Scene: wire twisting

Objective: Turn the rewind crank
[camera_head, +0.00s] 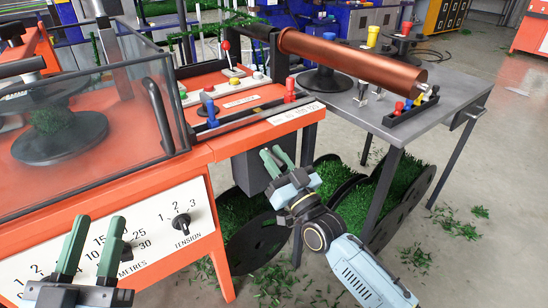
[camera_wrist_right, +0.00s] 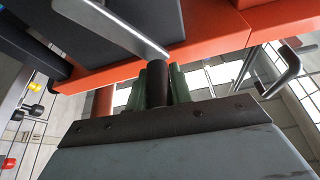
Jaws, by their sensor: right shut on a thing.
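The rewind crank shows in the right wrist view as a flat grey arm (camera_wrist_right: 116,24) with a black cylindrical handle (camera_wrist_right: 157,86). My right gripper (camera_head: 274,160) is in front of the dark box under the orange machine, and its green fingers are shut on the black handle, one on each side. In the head view I cannot make out the crank. My left gripper (camera_head: 96,232) is at the lower left, in front of the machine's front panel. Its green fingers are apart, with nothing between them.
The orange machine (camera_head: 255,128) has a clear guard (camera_head: 110,95) and a tension knob (camera_head: 181,221). A copper roller (camera_head: 355,62) extends over a grey table (camera_head: 455,95). Reels with green bristly material (camera_head: 237,215) stand below, near my right arm. The floor at right is mostly clear.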

